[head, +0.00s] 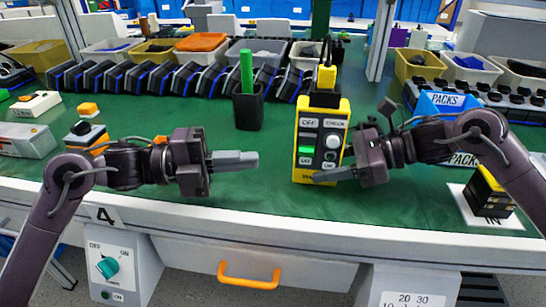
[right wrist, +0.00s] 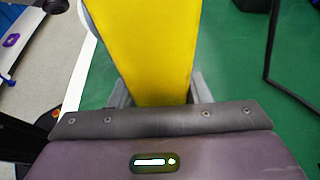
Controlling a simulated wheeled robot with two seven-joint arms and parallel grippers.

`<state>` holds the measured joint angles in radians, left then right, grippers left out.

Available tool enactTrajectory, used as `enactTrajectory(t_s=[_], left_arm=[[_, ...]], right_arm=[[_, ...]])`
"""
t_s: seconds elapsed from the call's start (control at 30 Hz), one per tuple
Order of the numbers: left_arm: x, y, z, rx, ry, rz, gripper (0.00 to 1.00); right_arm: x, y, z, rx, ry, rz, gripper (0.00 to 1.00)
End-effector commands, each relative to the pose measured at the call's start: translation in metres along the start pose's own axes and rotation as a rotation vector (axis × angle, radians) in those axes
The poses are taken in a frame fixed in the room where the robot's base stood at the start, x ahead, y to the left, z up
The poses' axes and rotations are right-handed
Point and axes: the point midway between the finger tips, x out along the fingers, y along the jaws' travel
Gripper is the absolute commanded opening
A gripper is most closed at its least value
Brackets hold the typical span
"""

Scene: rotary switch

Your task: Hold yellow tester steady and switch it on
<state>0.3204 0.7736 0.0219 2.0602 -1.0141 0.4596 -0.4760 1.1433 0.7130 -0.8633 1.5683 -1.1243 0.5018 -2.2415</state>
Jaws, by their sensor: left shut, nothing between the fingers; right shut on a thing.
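The yellow tester (head: 343,108) stands upright on the green bench in the head view. Its grey front has OFF and CHECK labels, a round pale knob (head: 332,142), a dark knob below it and a green patch (head: 306,149). My right gripper (head: 322,177) is shut on the tester's lower part from the right. In the right wrist view the tester's yellow side (right wrist: 155,50) sits between the fingers (right wrist: 160,92). My left gripper (head: 256,159) is shut and empty, left of the tester and apart from it, its fingers pointing right.
A black cup (head: 248,108) with a green stick stands behind my left gripper. Rows of dark blocks and bins line the back. A black and yellow block (head: 489,192) stands on a white mat at right. An OFF/ON switch box (head: 119,270) hangs below the bench edge.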

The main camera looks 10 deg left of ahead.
Motion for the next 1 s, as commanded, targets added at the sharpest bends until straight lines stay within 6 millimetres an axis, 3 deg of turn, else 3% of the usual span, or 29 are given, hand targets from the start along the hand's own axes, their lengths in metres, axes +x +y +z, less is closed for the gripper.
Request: enactTrajectory(t_s=[0.1, 0.27, 0.7, 0.73, 0.9, 1.0], left_arm=[[-0.020, 0.001, 0.000, -0.002, -0.002, 0.003, 0.00], [-0.035, 0.001, 0.000, -0.001, -0.001, 0.001, 0.00], [-0.038, 0.000, 0.000, 0.000, 0.001, 0.000, 0.00], [-0.038, 0.000, 0.000, 0.000, 0.000, 0.000, 0.00], [-0.038, 0.000, 0.000, 0.000, 0.000, 0.000, 0.00], [-0.038, 0.000, 0.000, 0.000, 0.000, 0.000, 0.00]], right_arm=[[0.000, 0.000, -0.001, 0.001, 0.001, 0.001, 0.20], [0.000, 0.000, -0.001, 0.001, 0.001, 0.001, 0.20], [0.000, 0.000, -0.001, 0.001, 0.001, 0.001, 0.20], [0.000, 0.000, -0.001, 0.001, 0.001, 0.001, 0.46], [0.000, 0.000, 0.000, 0.000, 0.001, 0.001, 0.68], [0.000, 0.000, 0.000, 0.000, 0.000, 0.001, 0.69]])
